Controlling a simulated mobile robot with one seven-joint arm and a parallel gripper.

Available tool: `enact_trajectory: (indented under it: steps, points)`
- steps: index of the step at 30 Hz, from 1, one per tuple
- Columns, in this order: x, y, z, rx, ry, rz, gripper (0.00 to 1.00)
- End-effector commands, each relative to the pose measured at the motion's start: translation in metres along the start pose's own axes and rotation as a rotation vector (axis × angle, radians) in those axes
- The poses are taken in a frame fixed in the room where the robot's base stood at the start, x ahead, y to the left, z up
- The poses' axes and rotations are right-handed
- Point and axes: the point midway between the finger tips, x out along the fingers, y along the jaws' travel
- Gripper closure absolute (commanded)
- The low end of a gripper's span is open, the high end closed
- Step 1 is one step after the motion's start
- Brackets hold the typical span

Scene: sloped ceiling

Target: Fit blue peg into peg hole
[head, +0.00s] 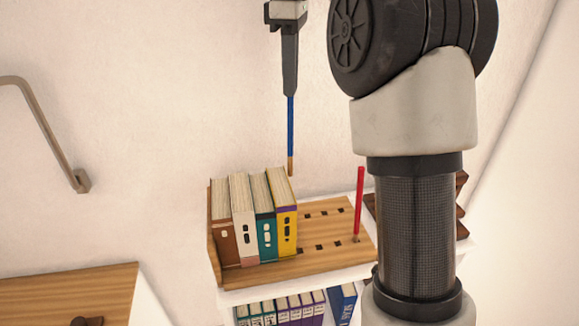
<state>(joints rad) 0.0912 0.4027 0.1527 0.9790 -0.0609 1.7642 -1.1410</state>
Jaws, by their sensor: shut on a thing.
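My gripper (290,92) is shut on the blue peg (291,125) and holds it upright by its top. The peg is thin, with a wood-coloured lower end that appears just above or in front of the yellow book's top. I cannot tell its exact depth. The wooden peg board (338,246) lies on top of the white shelf and has two rows of dark square holes (320,247). Its left part is covered by books. A red peg (359,205) stands upright at the board's right side, apart from my gripper.
Several upright books (252,222) fill the board's left side. A wooden stepped object (461,200) stands at the right, partly hidden by my arm. More books (290,309) are on the shelf below. A wooden surface (75,292) is at lower left.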

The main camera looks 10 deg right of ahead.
Motion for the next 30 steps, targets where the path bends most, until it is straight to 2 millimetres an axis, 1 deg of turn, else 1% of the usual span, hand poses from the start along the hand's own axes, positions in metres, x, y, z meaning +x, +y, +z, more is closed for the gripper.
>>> enact_trajectory:
  steps: [1,9,12,15,23,27,30]
  points:
    - [0.018,-0.001,0.001,0.001,-0.001,-0.003,1.00]
    - [0.089,-0.001,0.001,0.001,-0.001,-0.003,1.00]
    - [0.112,-0.001,0.001,0.001,-0.001,-0.003,1.00]
    - [0.129,-0.001,0.000,0.001,0.000,-0.001,1.00]
    - [0.148,0.000,0.000,0.001,0.000,-0.001,1.00]
    - [0.170,-0.001,0.000,0.001,-0.001,-0.003,1.00]
    - [0.180,0.000,0.000,0.001,0.000,-0.001,1.00]
